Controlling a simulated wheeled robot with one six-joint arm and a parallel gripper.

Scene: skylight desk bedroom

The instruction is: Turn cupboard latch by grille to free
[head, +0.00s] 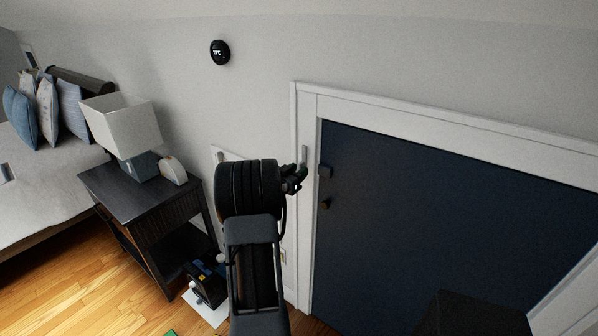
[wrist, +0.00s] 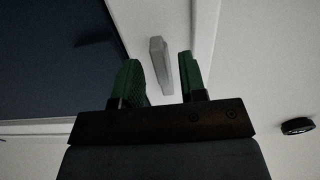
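The dark blue cupboard door (head: 440,210) sits in a white frame (head: 400,107) and looks closed. A slim grey latch (head: 304,155) is on the frame, left of the door; it also shows in the wrist view (wrist: 160,65). My gripper (head: 302,175) is close to the latch. In the wrist view its two green fingers (wrist: 158,58) are apart, one on each side of the latch, with gaps visible beside it. I cannot tell how deep the latch is between them. A white panel (head: 226,153) beside the frame is mostly hidden by my arm; I cannot tell whether it is the grille.
A small dark block (head: 325,171) and a dark knob (head: 326,203) are at the door's left edge. A dark nightstand (head: 130,194) with a lamp (head: 122,123) stands left. A round black thermostat (head: 220,52) is on the wall. Wooden floor (head: 90,270) is open at lower left.

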